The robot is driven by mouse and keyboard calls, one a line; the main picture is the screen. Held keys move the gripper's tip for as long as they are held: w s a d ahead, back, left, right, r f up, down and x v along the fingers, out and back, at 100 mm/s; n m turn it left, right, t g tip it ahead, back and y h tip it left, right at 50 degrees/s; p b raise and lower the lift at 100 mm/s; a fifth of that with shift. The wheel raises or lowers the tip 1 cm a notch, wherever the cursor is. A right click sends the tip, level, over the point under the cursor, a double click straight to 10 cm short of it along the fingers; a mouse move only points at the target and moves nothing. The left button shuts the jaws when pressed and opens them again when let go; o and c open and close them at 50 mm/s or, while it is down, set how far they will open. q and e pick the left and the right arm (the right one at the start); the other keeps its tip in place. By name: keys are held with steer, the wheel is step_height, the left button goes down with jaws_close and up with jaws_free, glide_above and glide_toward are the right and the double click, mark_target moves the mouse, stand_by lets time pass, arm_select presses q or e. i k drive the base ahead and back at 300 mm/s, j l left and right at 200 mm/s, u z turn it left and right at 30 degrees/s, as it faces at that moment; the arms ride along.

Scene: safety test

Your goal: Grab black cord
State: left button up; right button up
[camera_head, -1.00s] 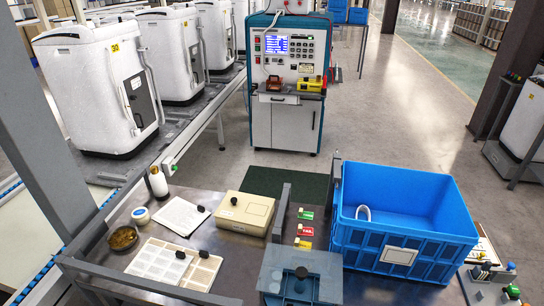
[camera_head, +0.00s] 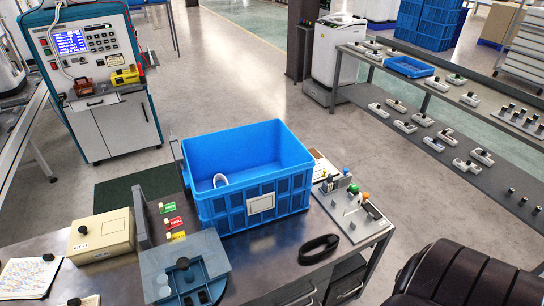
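A black looped item, which looks like the black cord (camera_head: 319,249), lies on the dark table (camera_head: 270,262) near its front right edge. It is in front of the blue crate and left of the small fixture board. Nothing covers it. Neither of my grippers shows in the head view.
A black padded chair (camera_head: 462,274) is at the lower right.

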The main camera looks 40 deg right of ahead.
mark_target(332, 239)
steer(key=z, duration=1.7)
steer(key=i+l+u, duration=0.2)
steer(key=l, duration=0.3)
steer(key=l+u, duration=0.2)
steer(key=l, duration=0.25)
